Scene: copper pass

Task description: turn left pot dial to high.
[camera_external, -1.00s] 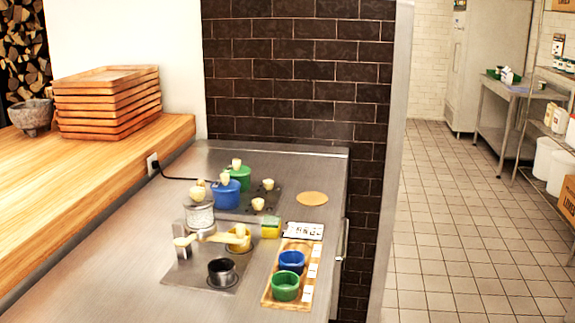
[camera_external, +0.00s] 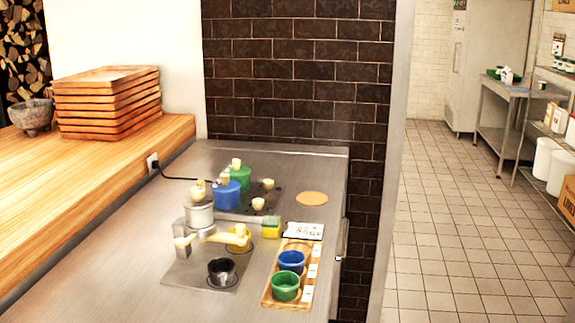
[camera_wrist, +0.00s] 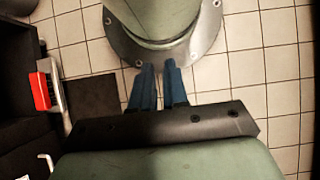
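A blue pot (camera_external: 227,196) and a green pot (camera_external: 240,176) stand close together on a dark hob plate (camera_external: 245,205) in the external view, each with a cream knob on top. Two cream dial-like knobs (camera_external: 267,184) and (camera_external: 258,203) are on the plate, right of the pots. Their markings and settings are too small to read. My gripper (camera_wrist: 158,67) shows only in the wrist view. Its two blue fingers are apart with a narrow gap and nothing between them. It is over tiled floor near my own base, and no pot or dial shows there.
A pale jar (camera_external: 199,215), a yellow-handled pan (camera_external: 238,240) and a black cup (camera_external: 221,272) are in front of the hob. A wooden tray (camera_external: 270,296) holds blue and green bowls. A sponge (camera_external: 271,227) and a round tan disc (camera_external: 312,198) lie nearby.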

